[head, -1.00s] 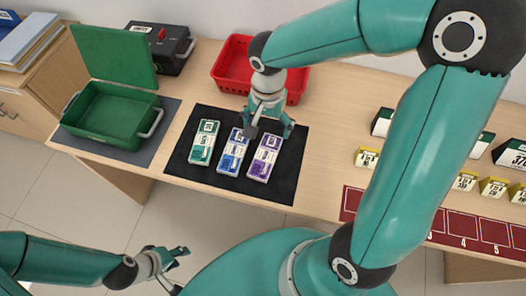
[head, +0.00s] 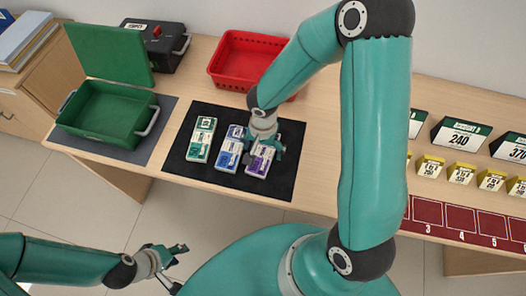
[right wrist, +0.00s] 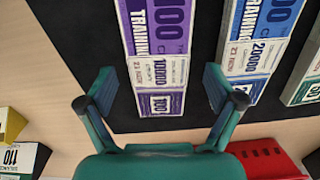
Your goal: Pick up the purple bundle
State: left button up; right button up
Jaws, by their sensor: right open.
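The purple bundle (head: 259,161) lies on the black mat (head: 286,180), rightmost of three bundles. My right gripper (head: 262,146) is over its far end and hides part of it in the head view. In the right wrist view the purple bundle (right wrist: 158,60) lies between the two open fingers of the right gripper (right wrist: 158,90), with nothing held. The blue bundle (head: 229,152) is just left of it and also shows in the wrist view (right wrist: 255,45). My left gripper (head: 172,258) is low at the left, away from the counter; its opening is too small to judge.
The green bundle (head: 201,140) lies at the mat's left. An open green box (head: 103,118) stands further left, a black case (head: 155,45) behind it. A red basket (head: 240,72) is behind the mat. Number cards (head: 460,136) and a dark red strip (head: 470,222) are at the right.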

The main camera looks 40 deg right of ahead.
jog(key=shift+f, duration=0.3)
jog(key=c, duration=1.3)
jog(key=shift+r, duration=0.15)
